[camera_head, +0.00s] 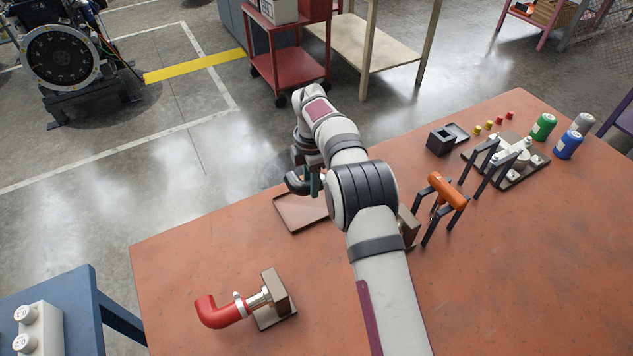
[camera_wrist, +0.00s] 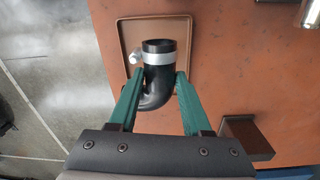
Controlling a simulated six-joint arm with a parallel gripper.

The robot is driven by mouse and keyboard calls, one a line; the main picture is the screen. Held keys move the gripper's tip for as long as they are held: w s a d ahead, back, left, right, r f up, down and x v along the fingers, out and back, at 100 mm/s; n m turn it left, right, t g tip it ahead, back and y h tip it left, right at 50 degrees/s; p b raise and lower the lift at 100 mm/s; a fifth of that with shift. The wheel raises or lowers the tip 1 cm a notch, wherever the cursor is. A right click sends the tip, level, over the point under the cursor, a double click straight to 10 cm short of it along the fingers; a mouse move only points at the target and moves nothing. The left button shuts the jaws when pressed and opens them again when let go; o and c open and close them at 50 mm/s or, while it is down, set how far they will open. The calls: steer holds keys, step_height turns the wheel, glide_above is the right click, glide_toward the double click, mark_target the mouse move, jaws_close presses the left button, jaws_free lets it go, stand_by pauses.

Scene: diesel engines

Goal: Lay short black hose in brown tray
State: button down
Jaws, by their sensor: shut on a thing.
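The short black hose (camera_wrist: 156,88) is a bent piece with a silver clamp band near its open end. My gripper (camera_wrist: 158,85) has green fingers, one on each side of the hose, and is shut on it. In the head view the hose (camera_head: 296,183) shows at the end of my arm, partly hidden by the gripper (camera_head: 313,180). The brown tray (camera_head: 292,215) lies on the table at its far edge, partly hidden by my arm. In the wrist view the hose is over the tray (camera_wrist: 183,30); its height above the tray is hard to tell.
A red hose (camera_head: 220,312) sits on a fitting with a brown block (camera_head: 276,290) at the front left. An orange cylinder (camera_head: 447,190) rests on a dark stand right of my arm. Cans (camera_head: 543,127) and a black box (camera_head: 441,139) stand farther right. The table left of the tray is clear.

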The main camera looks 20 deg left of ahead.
steer(key=shift+f, duration=2.6)
jaws_free()
steer(key=shift+r, duration=3.55)
